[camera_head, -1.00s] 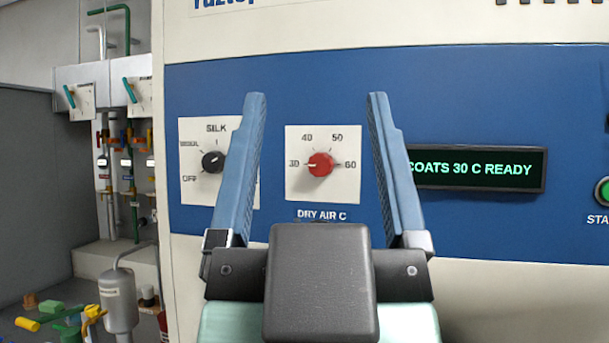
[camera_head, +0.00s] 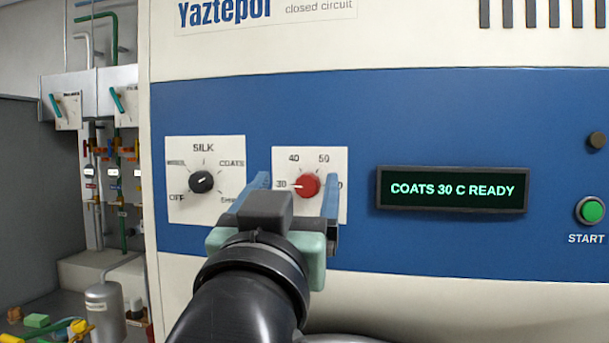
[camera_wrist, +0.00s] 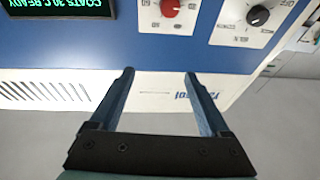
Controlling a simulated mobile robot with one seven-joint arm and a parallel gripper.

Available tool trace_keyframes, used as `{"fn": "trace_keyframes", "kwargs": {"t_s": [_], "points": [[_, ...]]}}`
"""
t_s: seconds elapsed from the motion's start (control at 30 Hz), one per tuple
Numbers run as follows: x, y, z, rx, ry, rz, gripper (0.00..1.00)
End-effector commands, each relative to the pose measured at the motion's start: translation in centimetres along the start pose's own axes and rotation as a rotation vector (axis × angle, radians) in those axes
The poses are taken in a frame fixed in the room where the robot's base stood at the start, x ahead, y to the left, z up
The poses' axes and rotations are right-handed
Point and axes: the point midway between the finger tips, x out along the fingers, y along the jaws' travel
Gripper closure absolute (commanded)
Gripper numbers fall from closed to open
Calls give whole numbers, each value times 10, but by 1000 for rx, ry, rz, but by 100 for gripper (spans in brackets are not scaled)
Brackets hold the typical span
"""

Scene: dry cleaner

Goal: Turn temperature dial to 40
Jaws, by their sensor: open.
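The temperature dial is a red knob (camera_head: 308,186) on a white plate (camera_head: 301,155) marked 30, 40, 50 and 60. Its white pointer is at 30. My gripper (camera_head: 297,185) is open in front of the plate, with its blue fingers on either side of the knob in the head view. They hide the caption below and part of the 60 mark. In the wrist view, which is upside down, the red knob (camera_wrist: 171,7) is at the top edge, beyond the empty fingers (camera_wrist: 160,75). I cannot tell how far they are from the panel.
A black program knob (camera_head: 202,182) sits left of the dial. A display (camera_head: 452,189) to the right reads "COATS 30 C READY". A green START button (camera_head: 590,210) is at the far right. Pipes and valves stand at the left.

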Motion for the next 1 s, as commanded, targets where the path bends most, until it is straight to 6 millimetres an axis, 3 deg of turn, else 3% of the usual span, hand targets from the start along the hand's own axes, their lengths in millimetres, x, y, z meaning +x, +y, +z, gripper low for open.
{"fn": "trace_keyframes", "kwargs": {"t_s": [0.03, 0.1, 0.27, 0.47, 0.8, 1.0], "points": [[14, -10, 2, -3, -85, 14, 20], [23, -16, 15, -9, -188, 39, 20], [30, -24, 32, -17, -309, 66, 20], [52, -21, 40, -19, -321, 71, 20], [117, -16, 59, -20, -318, 70, 20], [141, -15, 68, -18, -315, 70, 20]]}}
